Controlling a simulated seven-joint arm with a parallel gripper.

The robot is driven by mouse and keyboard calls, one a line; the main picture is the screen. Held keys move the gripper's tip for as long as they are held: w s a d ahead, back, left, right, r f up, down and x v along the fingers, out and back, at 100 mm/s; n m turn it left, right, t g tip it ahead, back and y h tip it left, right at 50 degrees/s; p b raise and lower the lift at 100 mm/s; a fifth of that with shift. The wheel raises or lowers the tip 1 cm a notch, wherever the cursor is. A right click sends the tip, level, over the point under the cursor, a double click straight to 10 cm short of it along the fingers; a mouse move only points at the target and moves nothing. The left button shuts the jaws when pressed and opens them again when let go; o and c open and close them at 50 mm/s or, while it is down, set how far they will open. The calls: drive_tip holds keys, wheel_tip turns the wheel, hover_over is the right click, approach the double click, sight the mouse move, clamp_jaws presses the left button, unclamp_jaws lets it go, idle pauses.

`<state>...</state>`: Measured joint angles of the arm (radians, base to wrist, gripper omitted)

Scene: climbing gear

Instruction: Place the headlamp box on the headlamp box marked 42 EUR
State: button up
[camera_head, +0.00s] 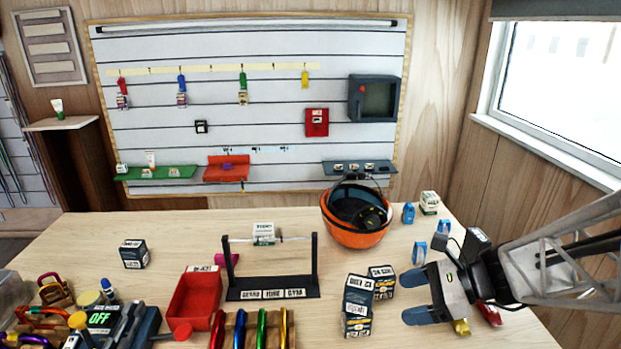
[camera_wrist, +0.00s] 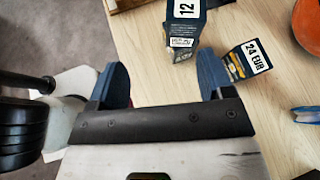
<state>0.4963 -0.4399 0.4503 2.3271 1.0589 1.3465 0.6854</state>
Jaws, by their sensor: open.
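The nearer, taller box (camera_head: 357,309) has a label I cannot read fully in the head view; in the wrist view this appears to be the box (camera_wrist: 184,33) showing "12". The box labelled 24 EUR (camera_head: 382,284) is beside it and also shows in the wrist view (camera_wrist: 246,62). Another dark box (camera_head: 134,255) stands at the left; its label is unreadable. I cannot make out "42 EUR" anywhere. My gripper (camera_head: 411,298) is open and empty, right of the two boxes; its fingers (camera_wrist: 162,84) show apart.
An orange helmet (camera_head: 354,230) stands behind the boxes. A black rack (camera_head: 271,292), red tray (camera_head: 193,301) and several coloured cylinders (camera_head: 262,329) lie to the left. The table's left back is mostly clear.

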drive_tip(key=s+a+r+n+h, duration=0.1)
drive_tip(key=s+r+n+h, duration=0.2)
drive_tip(key=n, duration=0.7)
drive_tip(key=s+a+r+n+g+h, duration=0.1)
drive_tip(key=s+a+r+n+h, duration=0.1)
drive_tip(key=s+n+h, duration=0.4)
drive_tip(key=r+n+h, duration=0.1)
drive_tip(key=n+h, duration=0.1)
drive_tip(key=n, duration=0.1)
drive_tip(key=shift+s+a+n+h, duration=0.2)
drive_tip(key=shift+a+n+h, duration=0.1)
drive_tip(key=shift+n, duration=0.1)
